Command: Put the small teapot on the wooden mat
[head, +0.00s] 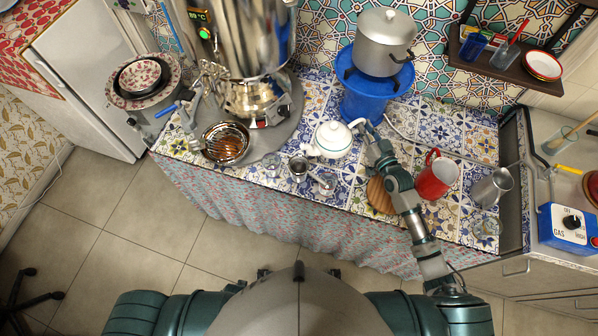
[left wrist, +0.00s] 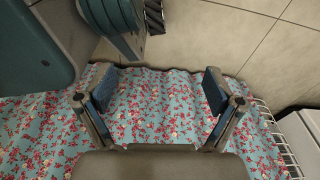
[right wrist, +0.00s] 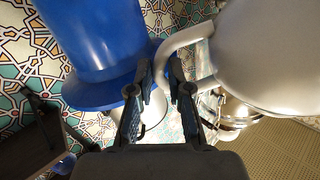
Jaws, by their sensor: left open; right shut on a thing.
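The small white teapot (head: 333,139) is in the middle of the tiled counter in the head view; I cannot tell if it touches the tiles. My right gripper (head: 364,127) is shut on its handle, at the teapot's right side. The right wrist view shows the fingers (right wrist: 168,78) at the handle, with the teapot's pale body (right wrist: 268,55) to the right. The round wooden mat (head: 378,196) lies nearer the front edge, partly hidden under my right arm. My left gripper (left wrist: 158,95) is open and empty before the flowered curtain, outside the head view.
A big samovar (head: 250,40) stands left on a grey tray. A blue stand (head: 366,102) with a silver pot (head: 385,42) is behind the teapot. A red mug (head: 437,176) and a metal jug (head: 491,188) stand right of the mat. Small cups (head: 299,167) stand in front of the teapot.

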